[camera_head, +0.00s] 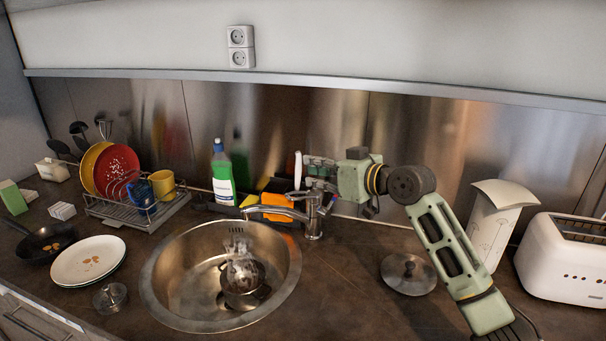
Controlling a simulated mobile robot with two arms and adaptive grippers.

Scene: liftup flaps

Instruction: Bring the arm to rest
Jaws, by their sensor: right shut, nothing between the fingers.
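My right arm (447,245) comes up from the bottom right and bends left at a dark round joint. My right gripper (319,172) is at the end of this arm, in front of the steel back wall and just above the tap. It is shut and empty; its fingers are small and partly hard to make out. I cannot tell whether it touches the tap or the things behind it. My left gripper is not in view.
The tap (312,214) stands behind the round sink (165,300), which holds a pot (241,277). A lid (408,274), a white container (492,222) and a toaster (570,262) are near my right arm. A dish rack (140,218) stands left. Counter right of the sink is partly clear.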

